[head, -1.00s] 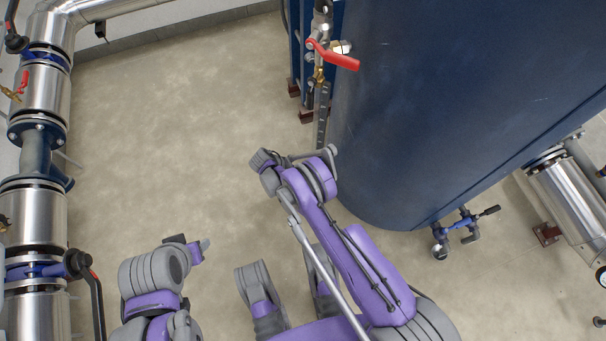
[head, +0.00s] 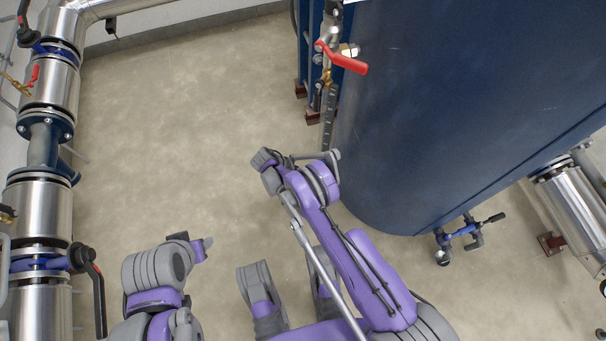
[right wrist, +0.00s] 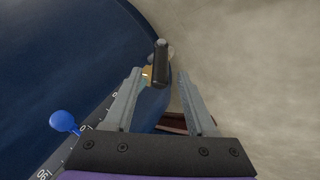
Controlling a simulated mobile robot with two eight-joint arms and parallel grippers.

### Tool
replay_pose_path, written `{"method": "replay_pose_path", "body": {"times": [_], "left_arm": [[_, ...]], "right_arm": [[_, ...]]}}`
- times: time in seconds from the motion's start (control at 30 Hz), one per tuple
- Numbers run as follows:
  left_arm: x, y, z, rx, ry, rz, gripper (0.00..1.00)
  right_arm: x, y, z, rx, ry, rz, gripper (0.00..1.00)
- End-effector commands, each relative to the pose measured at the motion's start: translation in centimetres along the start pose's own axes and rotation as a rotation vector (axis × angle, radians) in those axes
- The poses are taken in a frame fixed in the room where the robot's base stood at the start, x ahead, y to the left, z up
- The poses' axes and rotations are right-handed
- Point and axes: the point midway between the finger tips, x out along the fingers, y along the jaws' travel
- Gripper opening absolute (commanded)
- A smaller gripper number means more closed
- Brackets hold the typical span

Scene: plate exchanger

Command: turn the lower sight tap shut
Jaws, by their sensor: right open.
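In the right wrist view a small tap with a black handle (right wrist: 161,62) and a brass body (right wrist: 147,77) is by the dark blue tank, and I take it for the lower sight tap. My right gripper (right wrist: 159,76) is open, and the handle shows between its two fingertips. I cannot tell whether a finger touches it. In the head view my right arm reaches towards the tank foot, and I cannot make out its fingers or this tap.
The blue tank (head: 465,110) fills the upper right. A red lever (head: 342,58) stands on the gauge column beside it. A scale strip (right wrist: 92,137) and a blue ball (right wrist: 63,121) lie left of the right gripper. Metal pipes (head: 40,205) line the left. Floor between is clear.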

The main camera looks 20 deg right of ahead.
Motion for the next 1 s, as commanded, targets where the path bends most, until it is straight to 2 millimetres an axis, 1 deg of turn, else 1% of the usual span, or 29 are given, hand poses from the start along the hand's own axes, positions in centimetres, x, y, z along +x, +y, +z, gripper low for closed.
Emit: {"method": "replay_pose_path", "body": {"times": [0.03,0.3,0.4,0.5,0.63,0.87,0.9,0.97,1.0], "left_arm": [[-0.2,0.0,0.0,0.000,0.000,0.000,0.50],[-1.2,0.0,-0.2,0.000,-0.001,0.000,0.50],[-1.5,0.0,-0.3,0.000,0.000,0.000,0.50],[-1.7,0.0,-0.3,0.000,0.000,0.000,0.50],[-1.8,0.0,-0.3,0.000,0.000,0.000,0.50],[-1.8,0.0,-0.3,0.000,0.000,0.000,0.50],[-1.8,0.0,-0.3,0.000,0.000,0.000,0.50],[-1.8,0.0,-0.3,0.000,0.000,0.000,0.50],[-1.8,0.0,-0.3,0.000,0.000,0.000,0.50]], "right_arm": [[-0.9,0.0,0.0,-0.002,0.001,-0.001,0.56],[-6.4,0.1,0.0,-0.001,0.001,-0.001,0.56],[-8.1,0.1,0.0,-0.001,0.001,-0.001,0.56],[-9.2,0.1,0.0,-0.001,0.001,-0.001,0.56],[-9.9,0.0,0.0,0.000,0.000,0.000,0.56],[-10.0,0.0,0.0,0.000,0.000,0.000,0.56],[-9.9,0.0,0.0,0.000,0.000,0.000,0.54],[-9.9,0.1,-0.1,0.008,-0.003,0.000,0.44],[-9.7,0.3,-0.2,0.029,-0.010,-0.001,0.36]]}}
